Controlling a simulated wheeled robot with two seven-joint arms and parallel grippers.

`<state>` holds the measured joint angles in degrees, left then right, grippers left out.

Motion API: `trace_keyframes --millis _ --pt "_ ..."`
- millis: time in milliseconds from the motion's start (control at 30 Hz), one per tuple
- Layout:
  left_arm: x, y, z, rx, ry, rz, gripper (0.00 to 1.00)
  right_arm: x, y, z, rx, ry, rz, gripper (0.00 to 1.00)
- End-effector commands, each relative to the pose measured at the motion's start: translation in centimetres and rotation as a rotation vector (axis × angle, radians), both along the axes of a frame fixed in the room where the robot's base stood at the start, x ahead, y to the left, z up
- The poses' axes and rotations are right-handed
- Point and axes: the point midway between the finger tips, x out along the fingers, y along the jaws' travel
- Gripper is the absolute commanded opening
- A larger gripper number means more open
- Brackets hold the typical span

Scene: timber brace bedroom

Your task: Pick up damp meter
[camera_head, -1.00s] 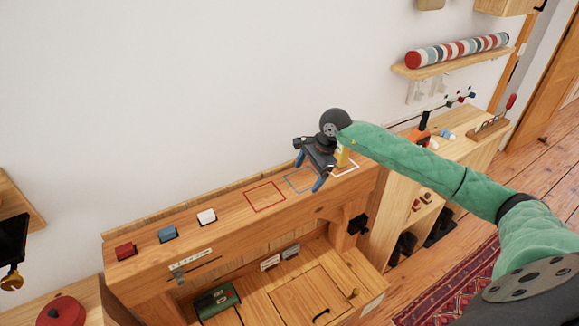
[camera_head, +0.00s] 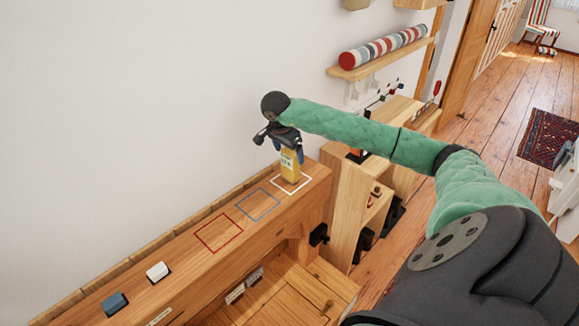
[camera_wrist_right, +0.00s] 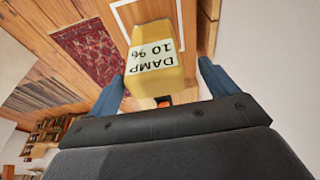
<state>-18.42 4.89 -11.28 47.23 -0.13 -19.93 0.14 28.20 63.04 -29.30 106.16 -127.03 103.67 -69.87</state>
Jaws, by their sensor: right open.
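The damp meter (camera_head: 290,167) is a yellow block with a white label, standing upright on the wooden ledge in the white outlined square (camera_head: 304,180). In the right wrist view the damp meter (camera_wrist_right: 160,65) shows its label "DAMP 10 %" between my blue fingers. My right gripper (camera_head: 289,154) is at the upper part of the meter, with its fingers (camera_wrist_right: 160,88) open on either side. In the wrist view a gap shows between each finger and the meter. My left gripper is not in view.
The ledge (camera_head: 170,250) also bears a blue outlined square (camera_head: 258,204), a red outlined square (camera_head: 219,233), a white block (camera_head: 158,271) and a blue-grey block (camera_head: 114,303). The wall (camera_head: 120,120) rises close behind. A shelf with a striped roll (camera_head: 383,47) hangs at the upper right.

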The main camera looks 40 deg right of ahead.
Motion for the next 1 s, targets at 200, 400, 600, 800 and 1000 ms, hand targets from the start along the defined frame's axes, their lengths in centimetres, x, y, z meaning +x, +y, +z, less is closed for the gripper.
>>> trace_keyframes --millis 200,400,600,800,1000 --pt "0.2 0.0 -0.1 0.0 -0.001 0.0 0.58 -0.1 -0.8 -2.6 0.002 0.001 0.0 0.85" --pt "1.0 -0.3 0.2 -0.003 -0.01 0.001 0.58 -0.1 -1.1 -3.4 0.0 0.0 0.0 0.85" --pt "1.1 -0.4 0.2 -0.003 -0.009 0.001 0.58 -0.1 -1.1 -3.3 0.0 0.0 0.001 0.82" --pt "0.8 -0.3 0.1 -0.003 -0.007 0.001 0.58 -0.1 -1.1 -3.3 0.0 0.0 0.001 0.42" --pt "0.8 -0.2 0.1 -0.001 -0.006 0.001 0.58 -0.1 -1.1 -3.3 0.0 -0.001 0.001 0.37"
